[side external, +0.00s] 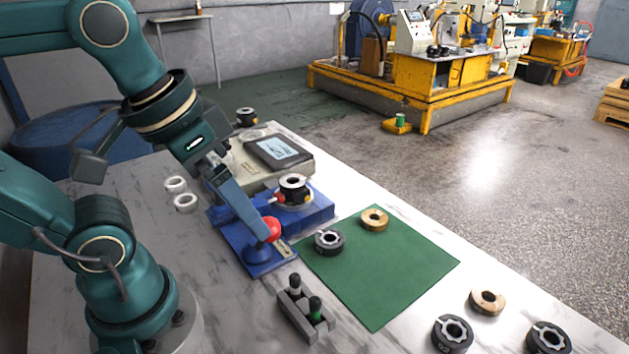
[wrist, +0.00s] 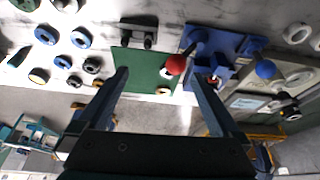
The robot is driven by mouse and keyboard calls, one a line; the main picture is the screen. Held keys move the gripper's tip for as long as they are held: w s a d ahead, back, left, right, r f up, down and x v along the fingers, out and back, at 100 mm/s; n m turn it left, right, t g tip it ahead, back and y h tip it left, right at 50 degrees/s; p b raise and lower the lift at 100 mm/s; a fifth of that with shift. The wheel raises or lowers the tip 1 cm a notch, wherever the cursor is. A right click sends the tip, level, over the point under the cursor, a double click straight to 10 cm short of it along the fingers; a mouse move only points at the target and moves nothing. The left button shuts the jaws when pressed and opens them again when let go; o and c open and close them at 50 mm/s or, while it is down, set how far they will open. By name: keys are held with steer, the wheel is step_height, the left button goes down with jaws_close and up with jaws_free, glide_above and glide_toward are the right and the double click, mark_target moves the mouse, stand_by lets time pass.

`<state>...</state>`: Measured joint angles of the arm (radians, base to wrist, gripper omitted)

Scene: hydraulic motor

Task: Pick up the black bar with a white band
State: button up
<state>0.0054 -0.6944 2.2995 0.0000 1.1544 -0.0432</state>
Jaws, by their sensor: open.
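The black bar with a white band (side external: 295,285) stands upright in a grey holder (side external: 296,319) at the front of the table. A similar black bar with a green band (side external: 315,308) stands beside it. The holder also shows in the wrist view (wrist: 138,27), where the bands are too small to tell. My gripper (side external: 258,228) is above the blue fixture, behind and left of the holder, apart from the bar. In the wrist view my gripper (wrist: 158,72) has its fingers wide apart with nothing held. One finger hides the other in the side view.
A red ball knob (side external: 268,229) on the blue fixture (side external: 262,264) is close by my fingertip; contact cannot be told. A green mat (side external: 385,275) carries a black ring (side external: 329,242) and a brass ring (side external: 374,219). More rings lie at the right. White rings (side external: 185,203) lie left.

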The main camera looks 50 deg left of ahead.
step_height(320, 180, down, 3)
steer(key=shift+w+r+t, duration=0.1)
steer(key=shift+r+t, duration=0.05)
steer(key=shift+t, duration=0.15)
steer(key=shift+w, duration=0.3)
steer(key=c, duration=0.4)
steer(key=shift+w+t, duration=0.2)
steer(key=shift+t, duration=0.1)
steer(key=c, duration=0.3)
steer(key=shift+s, duration=0.1)
steer(key=g, duration=0.6)
glide_above(294, 275)
step_height(294, 275, down, 12)
steer(key=shift+f, duration=0.1)
